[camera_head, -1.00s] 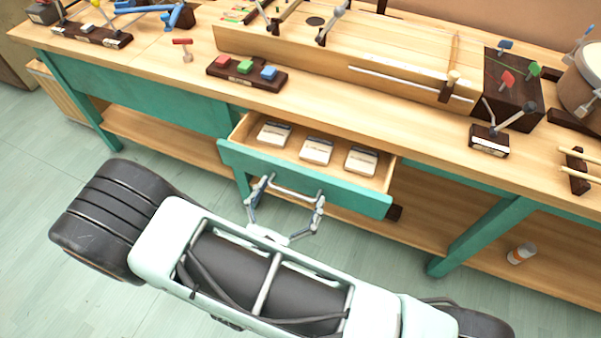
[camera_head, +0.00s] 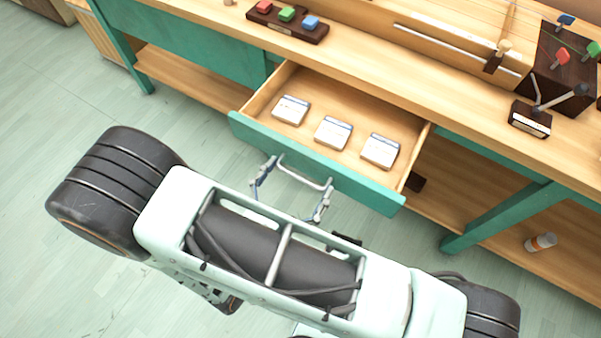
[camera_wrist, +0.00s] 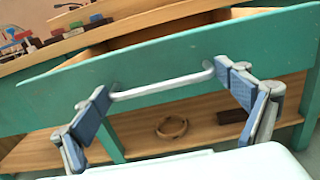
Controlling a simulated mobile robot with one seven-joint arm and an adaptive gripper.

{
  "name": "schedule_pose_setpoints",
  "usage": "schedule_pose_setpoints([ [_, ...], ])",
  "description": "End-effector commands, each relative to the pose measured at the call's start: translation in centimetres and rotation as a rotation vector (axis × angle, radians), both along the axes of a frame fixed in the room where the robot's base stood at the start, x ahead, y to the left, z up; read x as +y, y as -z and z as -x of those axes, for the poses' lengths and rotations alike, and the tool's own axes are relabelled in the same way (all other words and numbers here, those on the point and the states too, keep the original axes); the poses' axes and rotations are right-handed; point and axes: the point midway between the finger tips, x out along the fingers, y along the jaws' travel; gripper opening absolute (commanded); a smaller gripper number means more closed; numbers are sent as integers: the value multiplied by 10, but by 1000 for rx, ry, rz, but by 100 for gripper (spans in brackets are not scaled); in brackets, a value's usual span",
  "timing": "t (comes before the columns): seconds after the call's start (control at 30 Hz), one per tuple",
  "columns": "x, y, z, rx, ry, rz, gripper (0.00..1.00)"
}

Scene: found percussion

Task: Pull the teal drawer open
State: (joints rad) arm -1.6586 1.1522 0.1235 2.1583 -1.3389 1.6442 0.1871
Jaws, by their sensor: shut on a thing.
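The teal drawer (camera_head: 362,191) is well out of the bench in the head view, with its wooden inside showing. Its teal front also spans the wrist view (camera_wrist: 160,62). A pale bar handle (camera_wrist: 165,87) sits on the front. My gripper (camera_wrist: 166,80) is shut on the handle lengthwise, with one blue-grey finger pad at each end of the bar. In the head view my gripper (camera_head: 298,178) is at the drawer front, partly in front of it. Three white labelled blocks (camera_head: 333,132) lie inside the drawer.
The wooden bench top (camera_head: 380,85) carries a block with red, green and blue pieces (camera_head: 287,20) and a dark box (camera_head: 560,65). Open floor (camera_head: 60,260) lies at the left.

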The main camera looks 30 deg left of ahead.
Motion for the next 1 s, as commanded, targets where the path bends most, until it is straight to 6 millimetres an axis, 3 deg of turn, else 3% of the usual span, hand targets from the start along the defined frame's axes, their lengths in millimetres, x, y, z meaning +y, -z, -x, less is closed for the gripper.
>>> schedule_pose_setpoints([
  [0.1, -3, 0, -1, 0, 7, 2, 99],
  [0.43, 0, 0, 3, 1, 2, 1, 99],
  [0.8, 4, 1, 59, 0, 1, 1, 99],
  [1.0, 4, 1, 74, 1, 4, 1, 99],
])
